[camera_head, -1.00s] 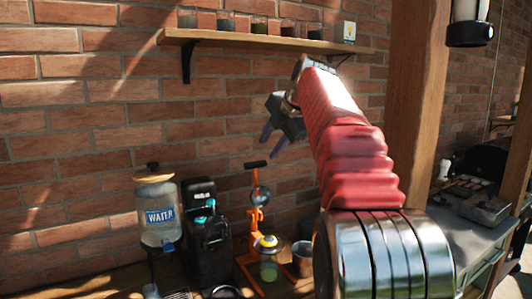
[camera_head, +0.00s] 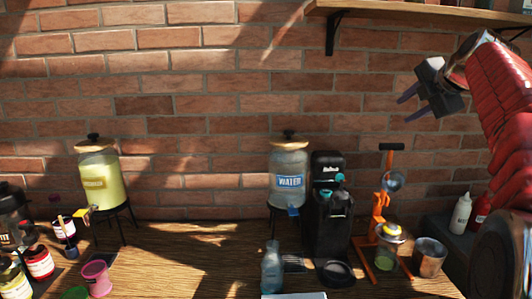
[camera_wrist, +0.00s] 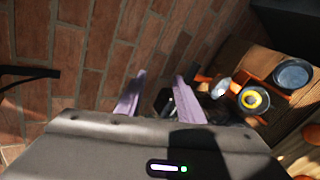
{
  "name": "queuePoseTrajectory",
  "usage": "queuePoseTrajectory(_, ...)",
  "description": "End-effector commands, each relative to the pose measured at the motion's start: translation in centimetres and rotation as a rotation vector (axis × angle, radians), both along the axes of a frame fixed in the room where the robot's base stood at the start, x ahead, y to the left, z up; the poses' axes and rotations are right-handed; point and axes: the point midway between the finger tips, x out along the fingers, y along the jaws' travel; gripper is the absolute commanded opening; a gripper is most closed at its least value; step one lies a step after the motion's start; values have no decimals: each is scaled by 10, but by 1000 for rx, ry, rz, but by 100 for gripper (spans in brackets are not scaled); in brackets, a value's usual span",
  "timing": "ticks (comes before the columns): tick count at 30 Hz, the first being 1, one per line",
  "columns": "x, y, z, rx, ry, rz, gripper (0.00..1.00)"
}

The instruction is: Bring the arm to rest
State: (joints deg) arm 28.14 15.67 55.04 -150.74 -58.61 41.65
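My gripper (camera_head: 412,103) is at the upper right in the head view, raised in front of the brick wall and above the table. Its two purple fingers stand apart with nothing between them. In the wrist view the fingers (camera_wrist: 158,95) are also spread and empty. My red arm comes in from the right edge of the head view. The wooden table (camera_head: 190,262) lies below, clear of the gripper.
An orange juicer (camera_head: 380,215) stands below the gripper, with a jar (camera_head: 388,250) and a metal cup (camera_head: 430,257) beside it. A black coffee machine (camera_head: 330,205), a water dispenser (camera_head: 289,175) and a yellow dispenser (camera_head: 98,180) stand further left. A wall shelf (camera_head: 430,12) is above.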

Motion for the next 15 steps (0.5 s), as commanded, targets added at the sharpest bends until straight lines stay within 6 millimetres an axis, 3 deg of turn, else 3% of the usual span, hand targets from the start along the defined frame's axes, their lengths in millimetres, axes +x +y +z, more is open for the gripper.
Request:
queuePoseTrajectory(3, 24, 3, 7, 62, -133, 0, 34)
queuePoseTrajectory(6, 34, 2, 18, 118, -241, -24, 34)
queuePoseTrajectory(15, 36, -9, 46, 305, -502, -188, 34)
